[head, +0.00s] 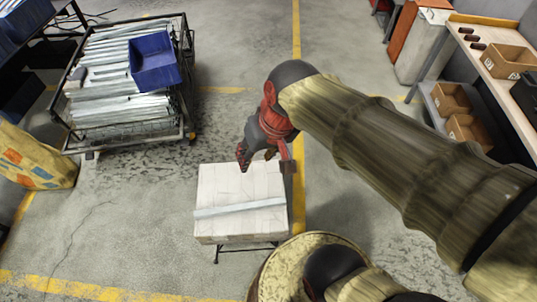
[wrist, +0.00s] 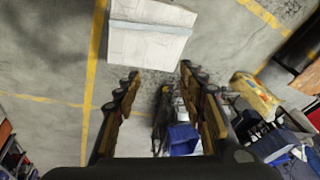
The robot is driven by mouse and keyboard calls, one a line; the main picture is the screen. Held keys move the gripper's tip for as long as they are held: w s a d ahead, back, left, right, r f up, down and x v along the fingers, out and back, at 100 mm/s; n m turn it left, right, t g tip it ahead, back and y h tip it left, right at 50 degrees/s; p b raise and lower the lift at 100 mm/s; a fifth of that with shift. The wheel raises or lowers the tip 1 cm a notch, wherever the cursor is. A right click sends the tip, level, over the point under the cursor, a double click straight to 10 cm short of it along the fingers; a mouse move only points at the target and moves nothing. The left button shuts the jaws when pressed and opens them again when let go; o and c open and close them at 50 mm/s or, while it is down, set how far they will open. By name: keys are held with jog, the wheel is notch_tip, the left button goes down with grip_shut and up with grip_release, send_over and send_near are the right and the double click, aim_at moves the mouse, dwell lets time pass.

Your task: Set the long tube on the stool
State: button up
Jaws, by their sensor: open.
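The long tube (head: 240,208) is a thin pale-grey metal bar. It lies flat across the white plank top of the stool (head: 230,182), slightly slanted, reaching nearly from the left edge to the right edge. My gripper (head: 265,163) is open and empty above the far right part of the stool top, apart from the tube. In the wrist view, my gripper's fingers (wrist: 160,72) are spread wide with nothing between them. The stool (wrist: 145,46) shows at the top of that view, cut off by the frame, with a faint pale band across it.
A wheeled metal cart (head: 125,120) full of long galvanized pieces stands at the upper left, with a blue bin (head: 155,60) on top. A workbench (head: 497,62) with cardboard boxes is at the right. A patterned yellow object (head: 35,158) is at the left. Floor around the stool is clear.

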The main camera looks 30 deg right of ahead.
jog(key=s+r+n+t, duration=0.1)
jog(key=s+d+r+t+h, duration=0.1)
jog(key=s+r, duration=0.1)
jog(key=shift+s+r+n, duration=0.3)
jog(key=shift+n, duration=0.1)
jog(key=shift+c, duration=0.2)
